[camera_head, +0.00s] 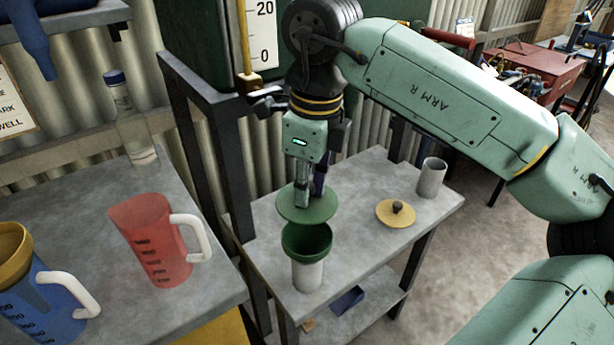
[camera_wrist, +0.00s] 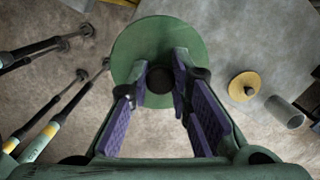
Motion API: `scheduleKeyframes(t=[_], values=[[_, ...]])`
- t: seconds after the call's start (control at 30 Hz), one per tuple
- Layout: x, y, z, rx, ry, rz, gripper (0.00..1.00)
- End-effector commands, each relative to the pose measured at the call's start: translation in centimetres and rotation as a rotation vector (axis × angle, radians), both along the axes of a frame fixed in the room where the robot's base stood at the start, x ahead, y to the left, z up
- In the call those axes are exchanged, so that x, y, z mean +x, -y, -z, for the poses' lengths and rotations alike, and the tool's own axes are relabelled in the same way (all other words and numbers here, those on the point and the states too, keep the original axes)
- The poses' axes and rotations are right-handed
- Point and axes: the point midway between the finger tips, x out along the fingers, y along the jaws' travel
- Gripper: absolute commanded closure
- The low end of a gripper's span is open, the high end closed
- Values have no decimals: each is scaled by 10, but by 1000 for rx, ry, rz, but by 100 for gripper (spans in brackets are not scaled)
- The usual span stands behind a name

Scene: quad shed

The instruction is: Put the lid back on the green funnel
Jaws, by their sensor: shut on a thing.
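My gripper (camera_head: 309,196) is shut on the dark knob of a round green lid (camera_head: 297,209) and holds the lid level. The wrist view shows the green lid (camera_wrist: 140,60) and its dark knob (camera_wrist: 161,79) between the purple finger pads. The green funnel (camera_head: 307,241) sits upright with its open mouth up in a light grey cylinder (camera_head: 307,275) on the small grey table. In the head view the lid is above and slightly behind the funnel, apart from it. The funnel does not show in the wrist view.
A yellow lid with a dark knob (camera_head: 396,212) and a grey cup (camera_head: 432,178) stand right on the small table (camera_head: 365,240). A red jug (camera_head: 155,240), blue jug (camera_head: 45,300) and clear bottle (camera_head: 130,120) stand on the left bench. A dark frame post (camera_head: 205,150) rises behind.

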Motion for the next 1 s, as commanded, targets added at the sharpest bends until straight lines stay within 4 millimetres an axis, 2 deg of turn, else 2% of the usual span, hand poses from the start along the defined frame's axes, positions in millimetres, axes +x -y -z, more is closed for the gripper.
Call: scheduleKeyframes(t=[0.6, 1.0], values=[[0, 0, 56, -1, 0, 0, 100], [0, 0, 60, 0, 0, 0, 100]])
